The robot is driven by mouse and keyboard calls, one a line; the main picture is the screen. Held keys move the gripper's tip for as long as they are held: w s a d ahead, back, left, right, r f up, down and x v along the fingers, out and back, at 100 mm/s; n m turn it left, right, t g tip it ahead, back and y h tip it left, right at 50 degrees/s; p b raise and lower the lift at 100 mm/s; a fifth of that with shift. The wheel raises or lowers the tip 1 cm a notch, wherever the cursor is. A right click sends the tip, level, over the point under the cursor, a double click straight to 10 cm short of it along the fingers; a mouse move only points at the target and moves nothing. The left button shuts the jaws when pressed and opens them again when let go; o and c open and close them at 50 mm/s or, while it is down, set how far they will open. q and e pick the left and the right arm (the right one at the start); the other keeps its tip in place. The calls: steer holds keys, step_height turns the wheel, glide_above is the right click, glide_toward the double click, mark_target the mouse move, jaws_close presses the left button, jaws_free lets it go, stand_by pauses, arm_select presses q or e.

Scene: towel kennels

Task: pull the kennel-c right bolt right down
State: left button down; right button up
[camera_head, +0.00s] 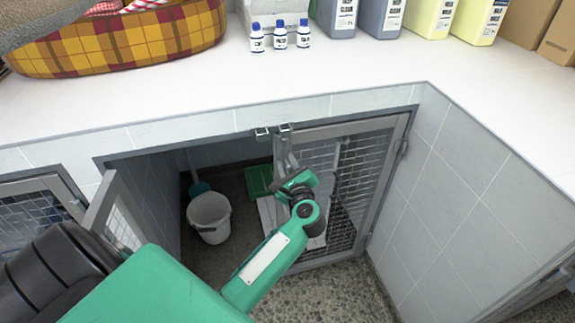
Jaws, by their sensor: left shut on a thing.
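The kennel's right mesh door (345,170) has its hinges at the right and its grey free edge near the middle of the opening. The right bolt (284,142) stands upright at the top of that edge, close under the metal catch on the counter's front. My left gripper (286,178), green and dark, is at the bolt's lower part and is shut on it. The fingertips and the grip itself are partly hidden by the gripper's own body. My right gripper is not in view.
The left door (98,205) stands open toward me. Inside the kennel are a white bucket (209,216) and a green object (259,180). The white counter (200,95) above bears a plaid pet bed (120,47), small bottles (280,38) and large jugs (430,15). A tiled wall (440,190) bounds the right.

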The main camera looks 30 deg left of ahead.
arm_select(q)
steer(key=shift+f, duration=0.2)
steer(key=c, duration=1.3)
jaws_free()
steer(key=shift+s+d, duration=0.2)
steer(key=shift+d, duration=0.05)
steer(key=b+v, duration=0.2)
steer(key=v, duration=1.1)
steer(key=shift+s, duration=0.1)
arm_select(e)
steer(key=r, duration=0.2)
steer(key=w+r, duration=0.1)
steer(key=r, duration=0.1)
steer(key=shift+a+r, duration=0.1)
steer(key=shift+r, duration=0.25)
